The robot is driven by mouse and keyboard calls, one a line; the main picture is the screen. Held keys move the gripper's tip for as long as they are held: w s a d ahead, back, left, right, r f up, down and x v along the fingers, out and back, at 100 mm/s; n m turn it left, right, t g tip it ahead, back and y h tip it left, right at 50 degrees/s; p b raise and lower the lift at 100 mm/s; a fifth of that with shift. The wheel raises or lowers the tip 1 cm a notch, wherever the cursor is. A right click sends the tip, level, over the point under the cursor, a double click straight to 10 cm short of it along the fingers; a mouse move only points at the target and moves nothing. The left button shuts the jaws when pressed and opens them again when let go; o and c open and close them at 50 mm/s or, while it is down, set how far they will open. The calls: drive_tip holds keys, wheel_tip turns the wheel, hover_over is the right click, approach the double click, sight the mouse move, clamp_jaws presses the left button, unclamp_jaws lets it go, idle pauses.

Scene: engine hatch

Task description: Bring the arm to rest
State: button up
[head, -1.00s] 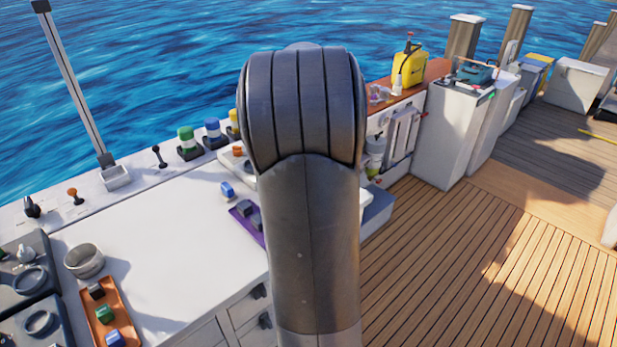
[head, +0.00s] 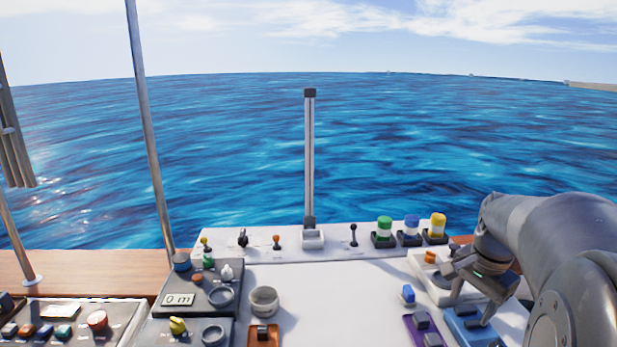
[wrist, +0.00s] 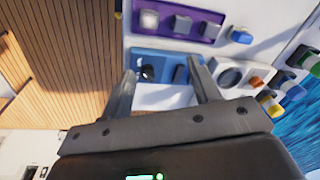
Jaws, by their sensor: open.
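My gripper (head: 474,308) is at the right of the head view, at the end of my grey arm, pointing down over the right part of the white console top. In the wrist view my gripper (wrist: 162,72) has its two fingers spread apart, with nothing between them. Beyond the fingertips lies a blue tray (wrist: 142,56) holding dark blocks. The blue tray (head: 455,331) also shows below my gripper in the head view, partly hidden by it. I cannot tell how far the fingertips are above it.
A purple tray (head: 411,328) and a blue-topped switch (head: 408,294) lie left of my gripper. Green, blue and yellow knobs (head: 411,231) stand behind it. A grey ring-shaped cup (head: 264,300) stands on the left. The white console top (head: 335,300) between is largely clear.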

drive_tip(key=s+a+n+t, duration=0.2)
drive_tip(key=s+a+n, duration=0.4)
drive_tip(key=a, duration=0.4)
drive_tip(key=s+a+r+n+t, duration=0.1)
drive_tip(key=s+a+n+t, duration=0.1)
drive_tip(key=s+a+n, duration=0.5)
drive_tip(key=s+a, duration=0.1)
drive_tip(key=a, duration=0.3)
drive_tip(key=shift+s+a, duration=0.15)
drive_tip(key=shift+c, duration=0.4)
idle(1.2)
